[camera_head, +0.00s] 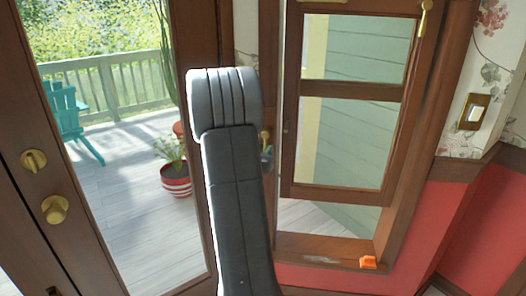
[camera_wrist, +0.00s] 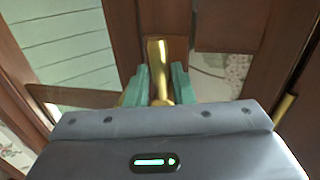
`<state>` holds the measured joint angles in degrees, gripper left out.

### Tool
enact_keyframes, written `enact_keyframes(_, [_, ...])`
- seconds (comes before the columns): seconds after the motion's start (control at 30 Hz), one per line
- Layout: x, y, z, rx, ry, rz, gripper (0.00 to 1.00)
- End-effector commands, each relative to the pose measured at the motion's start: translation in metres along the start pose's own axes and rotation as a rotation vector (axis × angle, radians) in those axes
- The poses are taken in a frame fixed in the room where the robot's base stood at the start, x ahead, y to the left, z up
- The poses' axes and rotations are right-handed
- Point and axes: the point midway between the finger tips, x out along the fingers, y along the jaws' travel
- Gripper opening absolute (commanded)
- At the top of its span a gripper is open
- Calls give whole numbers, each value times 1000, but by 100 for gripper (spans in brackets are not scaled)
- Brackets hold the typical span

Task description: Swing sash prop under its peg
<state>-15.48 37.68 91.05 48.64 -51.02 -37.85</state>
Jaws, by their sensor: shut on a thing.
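My gripper's teal fingers (camera_wrist: 164,84) are shut on a narrow brass piece (camera_wrist: 157,55) in the wrist view. The piece lies against brown wood; I cannot tell whether it is the sash prop. In the head view my dark arm hides most of the gripper, and a bit of brass (camera_head: 265,136) shows beside the arm at the window's left side. The wooden sash (camera_head: 345,92) has two panes and stands above an open gap over the sill. A brass fitting (camera_head: 425,16) hangs at its upper right. I cannot make out the peg for certain.
An orange object (camera_head: 368,262) sits on the window sill (camera_head: 325,249). A door with brass knobs (camera_head: 54,209) stands at left. A light switch (camera_head: 473,111) is on the right wall. Another brass part (camera_wrist: 285,109) shows right of the fingers in the wrist view.

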Motion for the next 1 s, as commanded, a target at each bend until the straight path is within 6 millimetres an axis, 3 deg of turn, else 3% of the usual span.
enact_keyframes(0.27, [2,8,0,-163,31,1,0])
enact_keyframes(1.0, [8,38,-13,-847,168,2,0])
